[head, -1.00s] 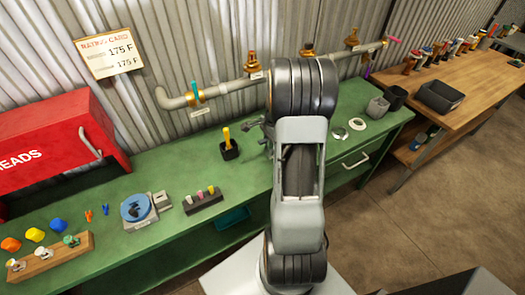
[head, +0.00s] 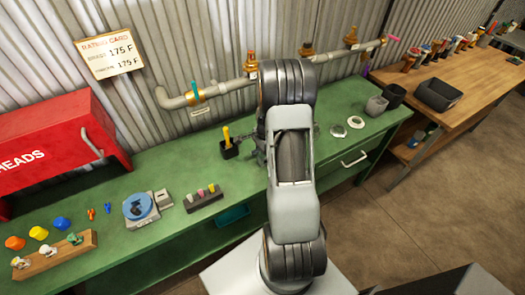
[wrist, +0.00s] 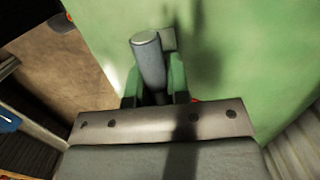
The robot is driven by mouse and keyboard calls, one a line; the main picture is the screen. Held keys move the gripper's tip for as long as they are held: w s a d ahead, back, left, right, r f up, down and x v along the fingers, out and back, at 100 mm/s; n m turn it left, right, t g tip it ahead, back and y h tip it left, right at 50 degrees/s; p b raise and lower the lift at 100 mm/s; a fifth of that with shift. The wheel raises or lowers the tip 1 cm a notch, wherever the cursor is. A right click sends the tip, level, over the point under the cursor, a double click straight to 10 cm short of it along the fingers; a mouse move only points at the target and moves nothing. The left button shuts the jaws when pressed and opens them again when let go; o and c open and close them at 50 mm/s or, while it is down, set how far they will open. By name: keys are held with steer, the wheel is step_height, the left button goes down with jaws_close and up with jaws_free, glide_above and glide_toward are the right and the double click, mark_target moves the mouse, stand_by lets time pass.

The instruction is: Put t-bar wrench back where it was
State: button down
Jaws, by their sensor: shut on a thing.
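In the wrist view my gripper (wrist: 158,92) has its green fingers closed around a grey round bar (wrist: 149,62), which looks like part of the t-bar wrench. Its rounded end points up in the picture, over the green bench top. The rest of it is hidden behind the gripper body. In the head view my arm covers the gripper and most of what it holds; only small dark parts show left of the arm, too unclear to tell apart. The wrench's former place cannot be made out for certain.
A black holder (head: 229,151) with a yellow handle stands on the green bench (head: 180,165) left of my arm. A pipe with valves (head: 225,88) runs along the wall behind. Two pale rings (head: 355,122) and grey cups (head: 376,105) are right. The front middle-left bench has a block with colored pegs (head: 203,198).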

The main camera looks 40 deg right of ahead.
steer(key=shift+f, duration=0.1)
steer(key=c, duration=1.5)
jaws_free()
steer(key=o, duration=0.4)
